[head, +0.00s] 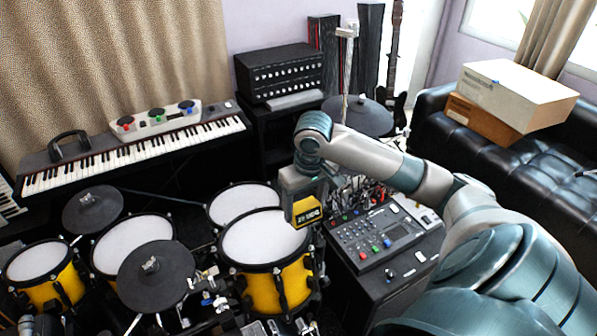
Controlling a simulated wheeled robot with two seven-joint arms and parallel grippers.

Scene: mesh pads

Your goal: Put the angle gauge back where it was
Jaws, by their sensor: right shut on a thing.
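The angle gauge (307,215) is a small yellow block with a dark display face. My right gripper (303,195) points down and is shut on it. The gauge shows in front of the rim of a mesh-pad drum, at the left edge of the mixer; I cannot tell whether it touches anything below. The gripper's fingers are mostly hidden by the gripper body and the gauge. My left gripper is not in view.
A mixer (382,240) with knobs and cables stands right of the gauge. Yellow drums with white mesh pads (262,238) and black cymbal pads (155,275) fill the left and front. A keyboard (140,145) stands behind; a black sofa (510,165) holds boxes.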

